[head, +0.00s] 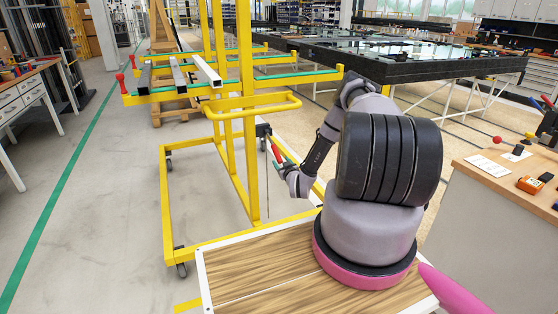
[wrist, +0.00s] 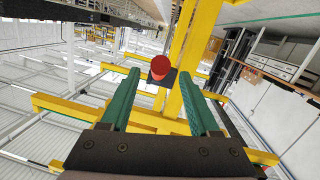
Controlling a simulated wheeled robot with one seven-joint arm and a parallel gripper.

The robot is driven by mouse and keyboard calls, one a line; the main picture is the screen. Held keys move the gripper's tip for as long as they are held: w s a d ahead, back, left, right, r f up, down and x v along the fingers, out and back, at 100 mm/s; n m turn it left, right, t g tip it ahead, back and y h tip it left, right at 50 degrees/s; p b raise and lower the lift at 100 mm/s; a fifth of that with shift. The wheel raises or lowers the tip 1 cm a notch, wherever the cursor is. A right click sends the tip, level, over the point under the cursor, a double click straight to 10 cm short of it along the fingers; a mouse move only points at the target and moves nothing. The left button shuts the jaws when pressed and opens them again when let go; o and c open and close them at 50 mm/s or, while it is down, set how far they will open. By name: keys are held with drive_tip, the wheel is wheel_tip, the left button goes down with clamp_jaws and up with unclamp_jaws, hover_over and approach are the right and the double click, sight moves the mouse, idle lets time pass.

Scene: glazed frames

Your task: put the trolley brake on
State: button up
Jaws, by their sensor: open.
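The yellow trolley (head: 247,110) stands ahead on castors. A black bracket (head: 263,130) on its post carries a red brake lever (head: 275,150) that slants down toward my gripper. A thin rod runs down below the bracket. My gripper (head: 285,159) is at the lever's lower end, its green fingers spread. In the wrist view, the red lever end (wrist: 159,68) shows between the tips of my open gripper (wrist: 159,75), with the dark bracket and yellow post behind. I cannot tell whether the fingers touch it or how deep it lies between them.
The trolley's padded arms carry several metal profiles (head: 207,71), and red knobs (head: 121,82) cap arm ends. A yellow hoop handle (head: 252,105) sits above the lever. A glass-topped table (head: 400,68) is behind, a workbench (head: 500,183) right. Floor at left is clear.

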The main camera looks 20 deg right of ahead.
drive_tip(key=s, duration=0.5)
drive_tip(key=shift+s+a+r, duration=0.25)
drive_tip(key=shift+s+r, duration=0.05)
drive_tip(key=shift+s, duration=0.1)
drive_tip(key=shift+r, duration=0.1)
